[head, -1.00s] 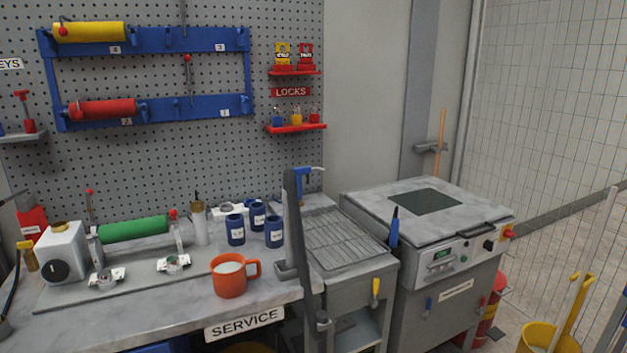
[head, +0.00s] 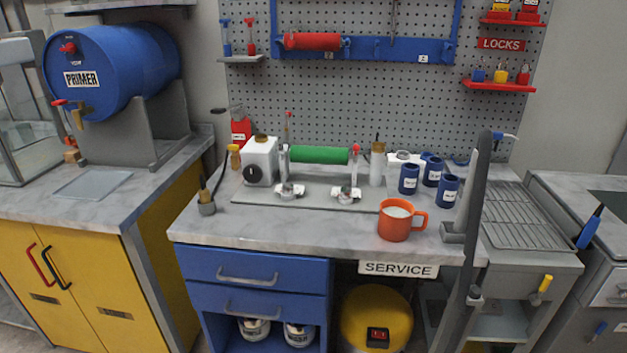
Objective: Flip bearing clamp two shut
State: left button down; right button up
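I cannot tell which part is clamp two. Neither of my grippers is in view.
An orange mug (head: 394,224) stands at the bench front, right of the plate. Several blue jars stand behind it. A white jug (head: 260,160) is left of the roller. A tall dark grey post (head: 472,230) rises at the bench's right end.

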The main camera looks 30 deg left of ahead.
aim_at(287, 115)
jog(key=i+l+u, duration=0.2)
jog(key=i, duration=0.25)
jog(key=i+l+u, duration=0.2)
jog(key=i+l, duration=0.15)
jog(key=i, duration=0.15)
